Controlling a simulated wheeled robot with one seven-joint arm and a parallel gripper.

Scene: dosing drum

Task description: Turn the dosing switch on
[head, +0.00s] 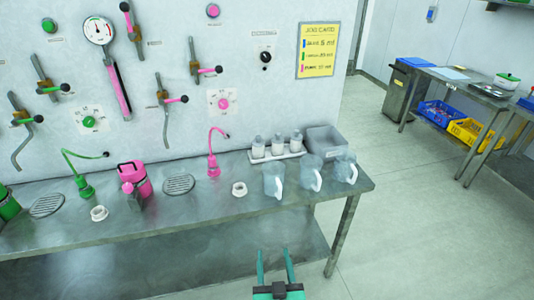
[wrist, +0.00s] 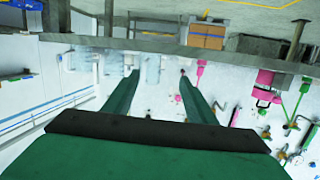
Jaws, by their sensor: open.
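A small white plate with a black rotary knob (head: 265,57) is on the back wall, left of the yellow job card (head: 317,50). It looks like the dosing switch, but its label is too small to read and I cannot tell its setting. My gripper (head: 273,252) is open and empty, low in front of the bench's front edge, well away from the knob. In the wrist view my gripper (wrist: 158,74) shows two green fingers spread apart with nothing between them. That view looks upside down, and I cannot make out the knob there.
The steel bench (head: 215,215) holds clear jugs (head: 311,174), a bottle tray (head: 277,153), a grey bin (head: 325,140) and a pink container (head: 134,180). Pink and green dials, valve handles and a gauge (head: 98,30) crowd the wall. Open floor lies right of the bench.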

